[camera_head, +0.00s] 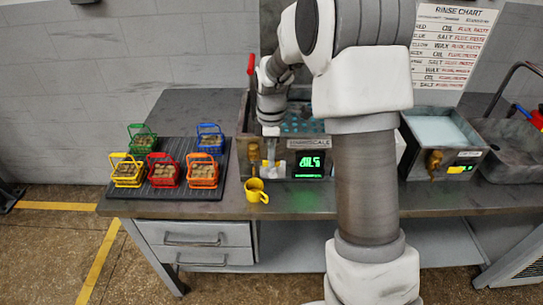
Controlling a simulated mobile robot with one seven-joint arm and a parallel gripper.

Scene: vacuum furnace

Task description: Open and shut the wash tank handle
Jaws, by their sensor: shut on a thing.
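The middle tank (245,112) on the bench holds blue-green liquid and has a lit green display on its front. A brass tap (254,152) sits at the left of its front face. My gripper (271,150) points down at that front face, just right of the brass tap, and is shut on what looks like the tank's handle. The handle itself is mostly hidden by my gripper, so its angle cannot be told. My arm hides the right part of the tank.
Several small coloured baskets stand on a dark ribbed mat (186,191) to the left. A second tank (456,168) with pale liquid and a brass tap stands at right, beside a dark basin (508,165).

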